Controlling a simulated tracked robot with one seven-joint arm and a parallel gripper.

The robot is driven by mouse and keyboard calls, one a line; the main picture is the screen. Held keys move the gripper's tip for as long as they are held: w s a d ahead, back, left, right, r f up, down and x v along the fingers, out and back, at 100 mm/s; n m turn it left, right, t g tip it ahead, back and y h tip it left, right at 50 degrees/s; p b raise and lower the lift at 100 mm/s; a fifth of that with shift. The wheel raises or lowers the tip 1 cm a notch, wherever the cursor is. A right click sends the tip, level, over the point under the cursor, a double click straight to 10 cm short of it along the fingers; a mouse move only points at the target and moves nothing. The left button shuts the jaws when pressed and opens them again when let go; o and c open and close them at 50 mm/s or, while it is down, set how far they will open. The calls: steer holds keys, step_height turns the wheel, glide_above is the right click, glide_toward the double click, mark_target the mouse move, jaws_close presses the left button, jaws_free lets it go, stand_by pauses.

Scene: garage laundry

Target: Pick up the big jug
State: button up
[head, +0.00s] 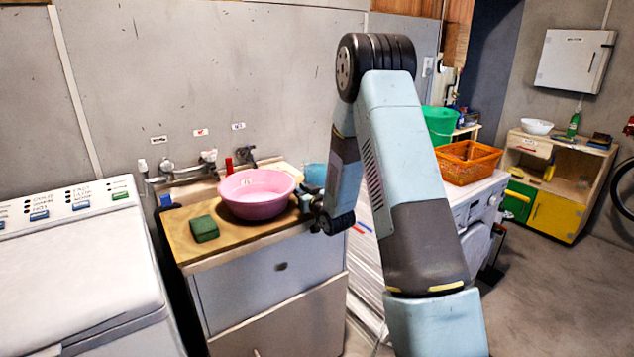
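No thing that is clearly a big jug shows. A blue rounded object (316,175) stands at the right end of the wooden counter, partly hidden by my arm; I cannot tell whether it is a jug. My gripper (305,198) is low over the counter's right end, just in front of that object and right beside the pink basin (258,194). Its fingers are small, dark and partly hidden by the wrist, so its opening and any contact cannot be made out.
A green sponge (204,229) lies on the wooden counter (190,252), with taps (208,160) behind. A washing machine (75,260) stands left. An orange basket (467,162) and green bucket (440,124) are right of my arm. Floor is clear at the lower right.

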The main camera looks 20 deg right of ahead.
jaws_close()
steer(key=shift+r, duration=0.1)
stand_by(1.1)
